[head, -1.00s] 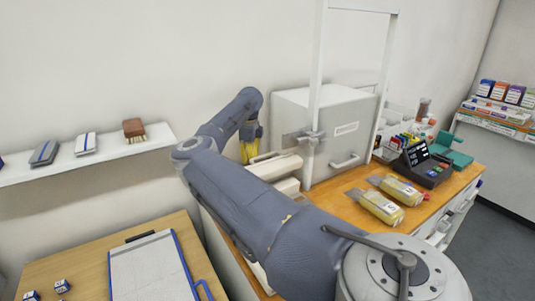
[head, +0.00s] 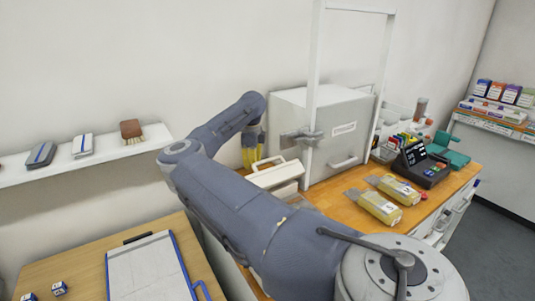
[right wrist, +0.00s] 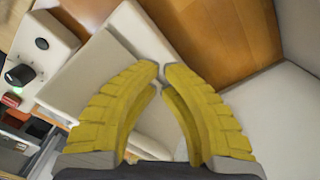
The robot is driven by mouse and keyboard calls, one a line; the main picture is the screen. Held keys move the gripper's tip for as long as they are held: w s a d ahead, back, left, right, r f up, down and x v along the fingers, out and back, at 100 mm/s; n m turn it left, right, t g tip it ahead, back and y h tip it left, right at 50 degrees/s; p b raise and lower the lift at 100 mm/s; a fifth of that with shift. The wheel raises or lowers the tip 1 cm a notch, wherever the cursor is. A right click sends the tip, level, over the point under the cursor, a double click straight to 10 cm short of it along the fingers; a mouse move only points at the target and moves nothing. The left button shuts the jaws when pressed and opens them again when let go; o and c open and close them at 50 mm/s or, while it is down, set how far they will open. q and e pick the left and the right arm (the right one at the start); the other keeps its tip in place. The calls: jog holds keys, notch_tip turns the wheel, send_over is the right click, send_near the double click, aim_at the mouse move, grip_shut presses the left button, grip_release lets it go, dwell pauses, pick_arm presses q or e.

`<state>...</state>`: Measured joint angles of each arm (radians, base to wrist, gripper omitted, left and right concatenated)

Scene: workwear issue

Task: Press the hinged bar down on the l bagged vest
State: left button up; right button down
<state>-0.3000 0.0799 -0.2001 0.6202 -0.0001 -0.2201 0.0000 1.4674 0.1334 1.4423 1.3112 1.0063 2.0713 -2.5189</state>
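The cream sealer (head: 285,190) stands on the wooden counter, its upper bar (head: 274,174) with a loop handle on top. In the right wrist view, a long cream bar (right wrist: 136,38) runs beneath the fingertips, beside a wider cream plate (right wrist: 78,85). My right gripper (head: 252,158) has yellow fingers just behind and left of the handle. In its wrist view (right wrist: 162,72) the tips nearly meet with nothing seen between them; contact with the bar is unclear. Two yellow bagged vests (head: 380,207) (head: 399,188) lie on the counter; their size letters are unreadable. My left gripper is out of view.
A white cabinet (head: 335,145) and an upright white frame (head: 314,60) stand right of the sealer. A dark terminal (head: 422,165) is further right. A clipboard (head: 148,270) lies on the left table below a brush shelf (head: 110,152). My right arm covers the counter's near side.

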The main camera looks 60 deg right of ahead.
jog(key=shift+s+a+f, duration=0.15)
jog(key=shift+s+a, duration=0.25)
jog(key=shift+s, duration=0.7)
jog(key=shift+s+a+f, duration=0.2)
jog(key=shift+s+a, duration=0.25)
jog(key=shift+s, duration=0.6)
jog(key=shift+s+a+f, duration=0.15)
jog(key=shift+s+a, duration=0.25)
jog(key=shift+s, duration=0.7)
jog(key=shift+w+f, duration=0.15)
jog(key=shift+f, duration=1.55)
jog(key=shift+r, duration=0.1)
notch_tip(320, 180, up, 16)
